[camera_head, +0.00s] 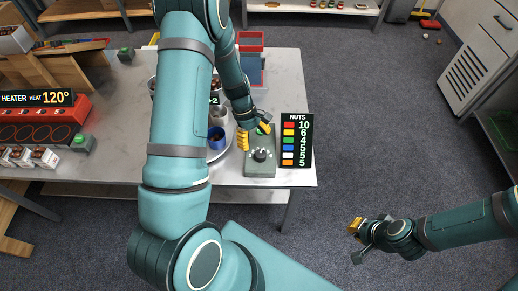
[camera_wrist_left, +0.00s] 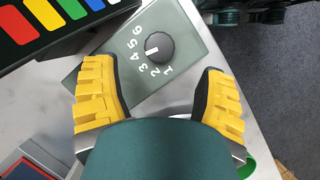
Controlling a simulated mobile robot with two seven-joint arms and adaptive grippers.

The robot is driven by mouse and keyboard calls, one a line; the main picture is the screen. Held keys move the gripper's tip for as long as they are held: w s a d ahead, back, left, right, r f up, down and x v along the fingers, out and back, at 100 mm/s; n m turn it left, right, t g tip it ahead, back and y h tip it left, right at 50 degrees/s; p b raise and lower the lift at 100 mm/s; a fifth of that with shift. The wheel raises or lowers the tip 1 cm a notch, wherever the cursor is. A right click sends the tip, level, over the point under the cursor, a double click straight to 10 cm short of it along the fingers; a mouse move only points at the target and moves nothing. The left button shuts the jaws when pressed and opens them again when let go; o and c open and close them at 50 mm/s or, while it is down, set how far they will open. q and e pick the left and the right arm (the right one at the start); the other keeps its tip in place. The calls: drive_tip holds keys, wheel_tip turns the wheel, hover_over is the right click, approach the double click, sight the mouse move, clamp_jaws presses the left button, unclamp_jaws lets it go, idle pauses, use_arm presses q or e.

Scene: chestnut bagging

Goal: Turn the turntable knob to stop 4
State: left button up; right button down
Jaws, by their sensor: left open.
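The turntable knob (camera_head: 260,155) is a round black dial on a grey-green box (camera_head: 259,168) at the table's front right. In the left wrist view the knob (camera_wrist_left: 159,47) stands beside an arc of numbers 1 to 6. Its white mark points at about the 4. My left gripper (camera_head: 254,133) is open over the box, and its yellow-padded fingers (camera_wrist_left: 160,98) are spread with nothing between them. The knob lies just beyond the fingertips, apart from both. My right gripper (camera_head: 355,241) looks open and empty, out over the floor. The turntable (camera_head: 227,148) is partly hidden by my left arm.
A NUTS colour chart (camera_head: 296,140) stands right of the box. Cups, one of them blue (camera_head: 217,138), sit on the turntable. A red heater (camera_head: 45,118) and a green button (camera_head: 83,142) are at left. Red and blue bins (camera_head: 251,68) stand behind.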

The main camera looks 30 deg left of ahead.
use_arm(q)
drive_tip(key=shift+v, duration=2.4)
